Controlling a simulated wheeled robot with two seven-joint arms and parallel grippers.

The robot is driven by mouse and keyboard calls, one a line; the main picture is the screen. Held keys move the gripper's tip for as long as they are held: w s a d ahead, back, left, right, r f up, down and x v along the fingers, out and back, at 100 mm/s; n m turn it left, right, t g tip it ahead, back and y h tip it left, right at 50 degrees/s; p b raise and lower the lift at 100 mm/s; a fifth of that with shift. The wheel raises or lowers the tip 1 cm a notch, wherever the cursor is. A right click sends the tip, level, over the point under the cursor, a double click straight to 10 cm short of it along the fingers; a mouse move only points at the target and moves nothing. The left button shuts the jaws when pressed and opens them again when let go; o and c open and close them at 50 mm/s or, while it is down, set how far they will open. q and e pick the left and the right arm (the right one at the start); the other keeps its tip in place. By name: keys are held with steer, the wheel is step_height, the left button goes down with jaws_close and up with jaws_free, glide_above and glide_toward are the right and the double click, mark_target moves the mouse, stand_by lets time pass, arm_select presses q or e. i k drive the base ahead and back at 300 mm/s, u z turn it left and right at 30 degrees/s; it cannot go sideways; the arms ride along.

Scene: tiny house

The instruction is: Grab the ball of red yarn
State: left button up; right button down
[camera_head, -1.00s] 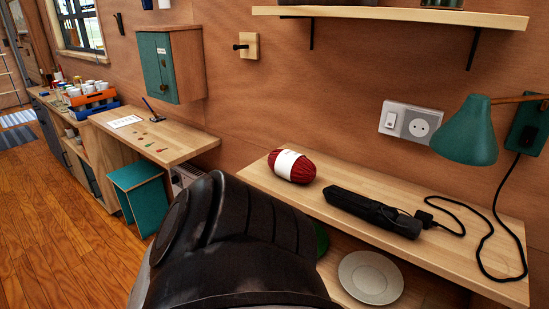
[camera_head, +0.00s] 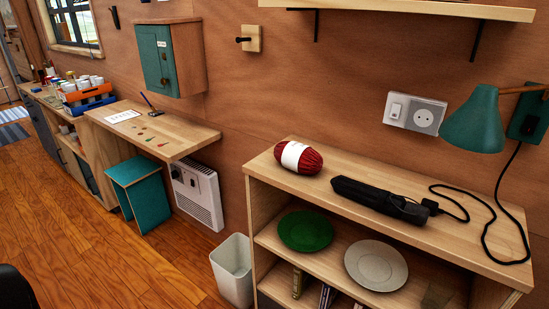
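The ball of red yarn (camera_head: 313,162) lies on the wooden top of a shelf unit (camera_head: 290,182), near its back left part. It has a white paper band (camera_head: 292,155) around it. Nothing is touching it except the shelf top. Neither of my grippers shows in the head view. A dark piece (camera_head: 14,290) at the bottom left corner is probably part of my arm.
A black umbrella (camera_head: 380,199) lies right of the yarn, beside a black cord. A green lamp (camera_head: 474,120) and a wall shelf (camera_head: 400,12) overhang the unit. Below are a green plate (camera_head: 305,231) and a grey plate (camera_head: 376,265). A white bin (camera_head: 233,270) stands left. The floor at left is clear.

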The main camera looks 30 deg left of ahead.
mark_target(298, 157)
steer(key=u, duration=2.9)
steer(key=i, duration=1.45)
steer(key=z, duration=0.25)
